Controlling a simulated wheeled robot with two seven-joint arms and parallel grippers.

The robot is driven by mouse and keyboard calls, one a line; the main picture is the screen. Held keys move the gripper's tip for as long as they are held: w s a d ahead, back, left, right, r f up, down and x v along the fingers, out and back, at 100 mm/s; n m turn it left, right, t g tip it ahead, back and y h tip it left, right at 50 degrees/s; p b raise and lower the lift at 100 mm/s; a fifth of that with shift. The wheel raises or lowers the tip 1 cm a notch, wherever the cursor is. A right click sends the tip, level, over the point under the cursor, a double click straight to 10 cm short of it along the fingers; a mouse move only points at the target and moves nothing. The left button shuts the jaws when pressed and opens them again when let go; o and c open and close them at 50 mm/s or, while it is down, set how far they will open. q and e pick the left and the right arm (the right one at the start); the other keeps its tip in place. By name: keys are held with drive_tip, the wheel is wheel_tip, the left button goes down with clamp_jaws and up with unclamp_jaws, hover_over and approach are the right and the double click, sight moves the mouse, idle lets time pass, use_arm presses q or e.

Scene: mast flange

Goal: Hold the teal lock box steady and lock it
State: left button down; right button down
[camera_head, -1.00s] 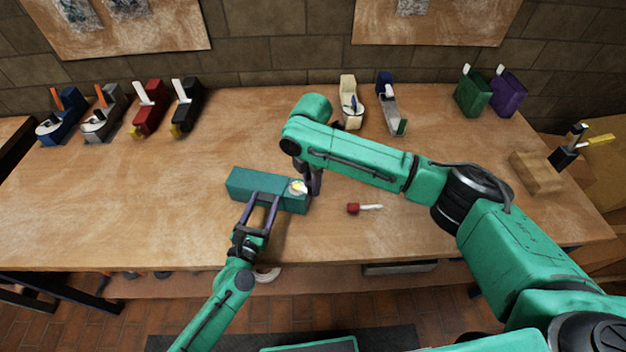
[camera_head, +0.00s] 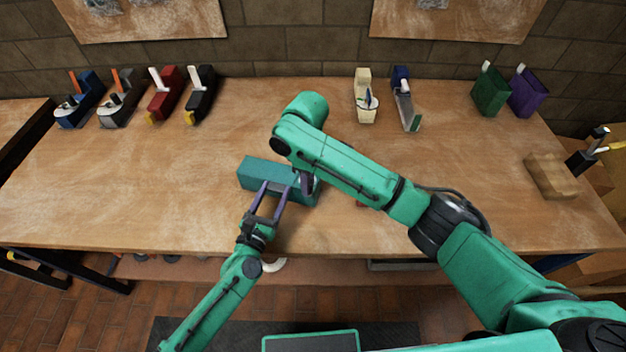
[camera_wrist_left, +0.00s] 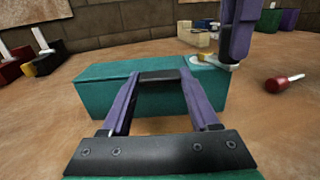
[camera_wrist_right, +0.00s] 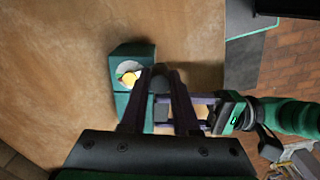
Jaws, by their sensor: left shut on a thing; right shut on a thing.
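The teal lock box (camera_head: 262,174) lies flat on the wooden bench. My left gripper (camera_head: 275,187) reaches it from the front; its purple fingers are shut on the box, as the left wrist view (camera_wrist_left: 162,78) also shows. A pale round plate with a small yellow piece (camera_wrist_right: 129,79) sits on top near the box's right end. My right gripper (camera_head: 305,184) comes down at that end, its fingers shut at the yellow piece. The plate also shows below the right finger in the left wrist view (camera_wrist_left: 212,63). The exact grip on the yellow piece is hidden.
A red-handled tool (camera_wrist_left: 278,85) lies on the bench right of the box, mostly behind my right arm in the head view. Several boxes and plane-like tools, such as the red one (camera_head: 165,93), line the back. A wooden block (camera_head: 550,175) stands right. The bench left is clear.

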drive_tip(key=shift+w+a+m, duration=0.1)
drive_tip(key=shift+a+m, duration=0.3)
drive_tip(key=shift+m, duration=0.65)
drive_tip(key=shift+w+a+m, duration=0.1)
drive_tip(key=shift+a+m, duration=0.3)
drive_tip(key=shift+m, duration=0.65)
drive_tip(key=c, duration=0.6)
unclamp_jaws()
drive_tip(key=shift+c, duration=0.2)
wheel_tip(320, 180, up, 12)
use_arm(q)
drive_tip(key=shift+c, duration=0.3)
unclamp_jaws()
